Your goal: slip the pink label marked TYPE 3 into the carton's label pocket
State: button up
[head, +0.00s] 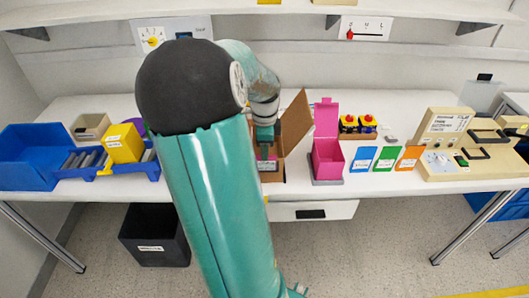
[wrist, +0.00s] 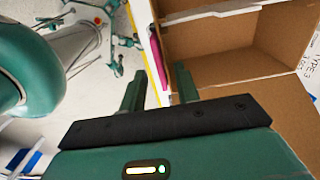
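The brown carton (head: 295,122) stands open on the table, partly hidden behind my arm. Its inside (wrist: 215,45) fills the right of the wrist view. The pink label (head: 266,165) shows low at the carton's front, below my gripper (head: 264,142); its print is too small to read. In the wrist view a pink edge (wrist: 157,64) lies along the outside of the carton's near wall. My gripper (wrist: 159,72) is open, one finger outside that wall and one on the carton's inner side. The pocket is seen edge-on, so how deep the label sits cannot be told.
An open pink box (head: 327,155) stands right of the carton. Blue (head: 362,160), green (head: 386,158) and orange (head: 408,159) labels are beside it. A beige device (head: 445,140) is at the right. A blue bin (head: 30,155) and a yellow box (head: 123,145) are at the left.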

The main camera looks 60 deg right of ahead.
notch_tip(320, 180, up, 12)
jog(key=shift+f, duration=0.2)
dwell(0.6)
jog(key=w+a+r+n+t, duration=0.15)
jog(key=w+a+n, duration=0.35)
jog(key=a+n, duration=0.5)
jog(key=w+a+r+n+t, duration=0.15)
jog(key=w+a+n, duration=0.45)
jog(key=a, duration=0.7)
jog(key=s+a+n+t, duration=0.2)
jog(key=s+a+n, duration=0.2)
jog(key=a+n, duration=1)
jog(key=a+f, duration=0.1)
jog(key=a, duration=0.4)
jog(key=shift+a+n+t, duration=0.3)
jog(key=shift+a, duration=0.1)
